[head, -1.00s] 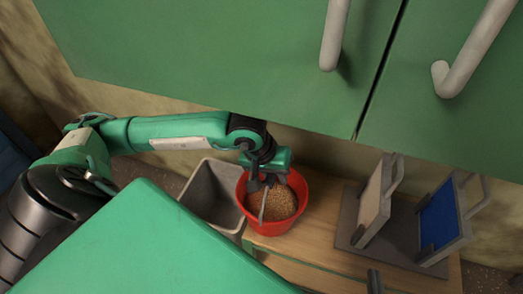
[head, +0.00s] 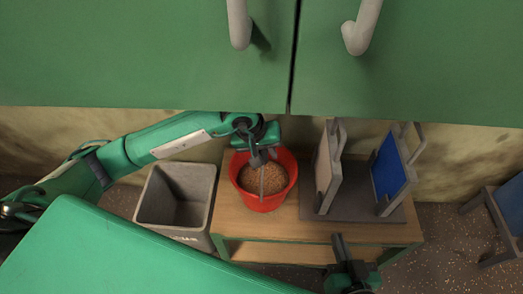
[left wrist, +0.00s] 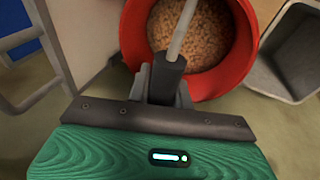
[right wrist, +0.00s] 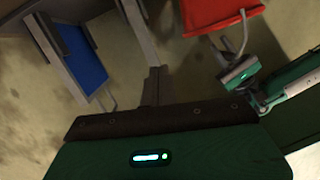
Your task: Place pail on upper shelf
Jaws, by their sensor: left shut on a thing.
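The red pail (head: 249,190), filled with brown grain, is at the left end of the wooden table (head: 300,232). My left gripper (head: 262,160) is shut on its thin handle (left wrist: 183,30), above the grain. I cannot tell whether the pail's base touches the table. The pail also shows at the top of the right wrist view (right wrist: 222,18). My right gripper (head: 340,248) is at the table's front edge, empty, its fingers together in the right wrist view (right wrist: 154,85). No open upper shelf shows; the green cabinet (head: 140,55) above has closed doors.
A grey bin (head: 150,200) stands left of the table. A grey rack with a pale panel (head: 327,170) and a blue panel (head: 388,168) stands right of the pail. The cabinet's two pale handles (head: 239,25) project overhead. A blue-seated chair (head: 508,205) is at far right.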

